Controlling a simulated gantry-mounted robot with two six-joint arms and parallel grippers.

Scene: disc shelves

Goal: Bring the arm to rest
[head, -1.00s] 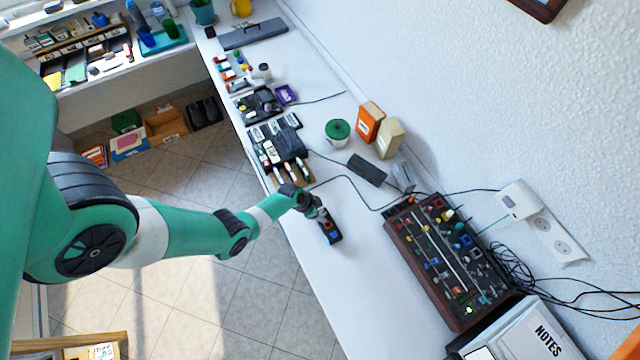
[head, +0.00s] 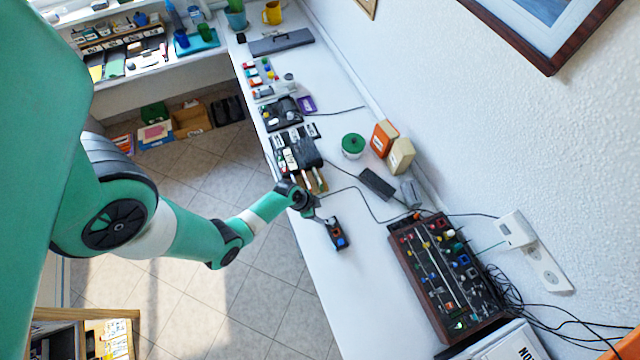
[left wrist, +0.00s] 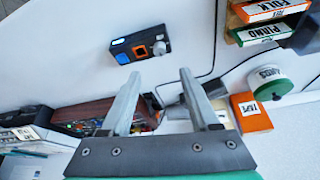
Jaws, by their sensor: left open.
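My left gripper (head: 318,214) is above the white bench, with my green arm coming in from the left. In the left wrist view its two grey fingers (left wrist: 162,88) are spread apart with nothing between them. A small black device (head: 338,236) with a blue light and an orange square lies on the bench just past the fingertips. It also shows in the left wrist view (left wrist: 141,46), beyond the fingers and apart from them. My right gripper is in neither view.
A brown-framed panel of coloured knobs (head: 452,275) stands to the right on the bench. A green-lidded tub (head: 353,145), an orange box (head: 384,137) and a cream box (head: 401,155) stand by the wall. Cables cross the bench. Bare bench lies below the device.

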